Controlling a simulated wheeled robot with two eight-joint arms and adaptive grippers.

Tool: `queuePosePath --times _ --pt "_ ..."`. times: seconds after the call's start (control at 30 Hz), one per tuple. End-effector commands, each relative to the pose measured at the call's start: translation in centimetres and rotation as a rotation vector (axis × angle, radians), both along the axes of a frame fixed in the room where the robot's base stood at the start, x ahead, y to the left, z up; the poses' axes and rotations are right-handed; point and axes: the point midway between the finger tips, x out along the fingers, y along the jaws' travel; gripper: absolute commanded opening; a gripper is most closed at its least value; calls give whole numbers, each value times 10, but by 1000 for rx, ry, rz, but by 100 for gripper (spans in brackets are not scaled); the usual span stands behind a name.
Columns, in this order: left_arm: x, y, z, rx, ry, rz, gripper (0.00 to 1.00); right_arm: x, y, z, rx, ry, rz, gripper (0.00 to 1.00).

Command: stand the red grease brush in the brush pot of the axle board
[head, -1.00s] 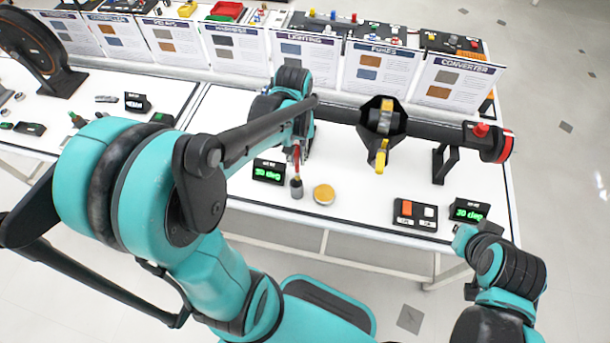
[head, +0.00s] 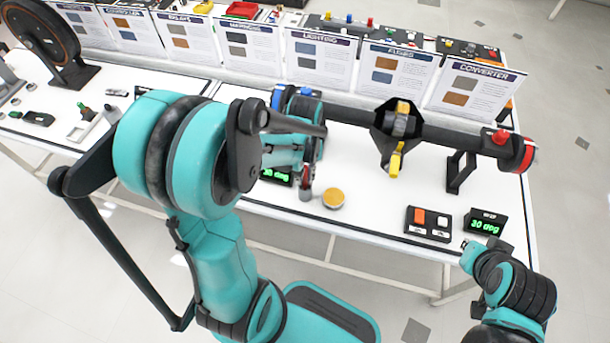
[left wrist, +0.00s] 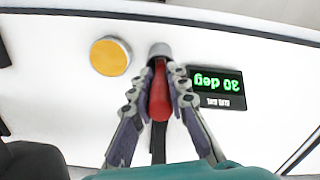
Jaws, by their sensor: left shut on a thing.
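The red grease brush (left wrist: 159,92) is between the fingers of my left gripper (left wrist: 158,95), which is shut on it. The grey brush pot (left wrist: 160,50) is at the brush's far end in the left wrist view. In the head view the brush (head: 305,171) is roughly upright, right over the pot (head: 306,194), and their outlines meet. I cannot tell whether its lower end is inside the pot or just above it. My left forearm hides part of the left gripper there. My right gripper (head: 468,248) is at the lower right, small and unclear, away from the brush.
A round tin with an orange-yellow top (head: 333,198) stands just right of the pot. A green-lit display (left wrist: 217,88) is close on the other side. A dark axle tube (head: 450,137) runs behind. A switch box (head: 428,223) and another display (head: 486,222) are at the right.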

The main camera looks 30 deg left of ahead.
Motion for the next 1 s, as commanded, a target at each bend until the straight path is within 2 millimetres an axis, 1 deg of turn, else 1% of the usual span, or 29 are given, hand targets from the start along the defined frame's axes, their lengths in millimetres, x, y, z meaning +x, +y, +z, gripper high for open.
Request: queuePosePath --times 0.07,0.1,0.17,0.2,0.47,0.57,0.67,0.9,1.0 --pt "0 0 -4 0 0 0 0 0 0 -4 0 0 0 0" --pt "0 0 -4 0 0 0 18 0 0 -4 0 0 0 0" --pt "0 0 -3 0 0 0 34 0 0 -3 0 0 0 0" --pt "0 0 -3 0 0 0 36 0 0 -3 0 0 0 0" --pt "0 0 -3 0 0 0 36 0 0 -2 0 0 0 0" --pt "0 0 2 0 0 0 36 0 0 2 0 0 0 0" --pt "1 0 17 0 0 0 36 0 0 9 0 0 0 0" --pt "2 1 72 0 0 0 36 0 0 31 0 0 0 0" --pt "3 2 92 0 0 0 36 0 0 39 0 0 0 0"
